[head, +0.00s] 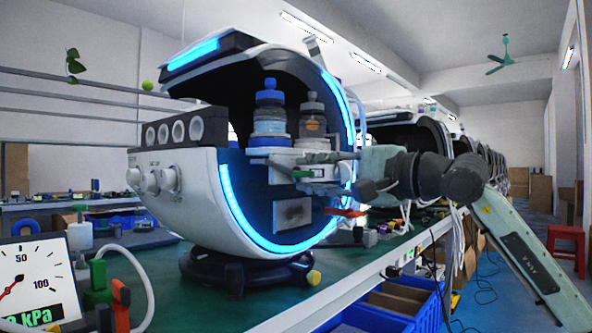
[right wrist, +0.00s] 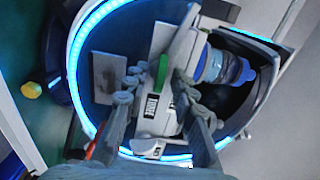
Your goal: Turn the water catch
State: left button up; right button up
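The facial machine (head: 180,205) is a white, open drum shell with blue light strips, standing on the table. Inside it is a white unit with a small green lever (head: 301,174), which may be the water catch. The lever also shows in the right wrist view (right wrist: 162,76), upright on the white block. My right gripper (head: 302,171) reaches in from the right at the lever. In the right wrist view my right gripper (right wrist: 158,82) has its fingers apart, one either side of the lever; contact is not clear. My left gripper is out of view.
A blue-capped bottle (head: 270,110) and a grey-capped bottle (head: 313,117) stand just above the lever. A red lever (head: 345,212) sits below my right gripper. A pressure gauge (head: 38,285) and a hose (head: 135,265) are at front left.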

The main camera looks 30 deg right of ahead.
jog(key=shift+w+a+p, duration=0.2)
jog(key=shift+w+p, duration=0.15)
jog(key=shift+w, duration=0.15)
dwell(0.4)
jog(key=shift+s+d+b, duration=0.1)
jog(key=shift+s+b, duration=0.1)
jog(key=shift+b, duration=0.1)
dwell(0.4)
grip_shut()
jog(key=shift+m, duration=1.1)
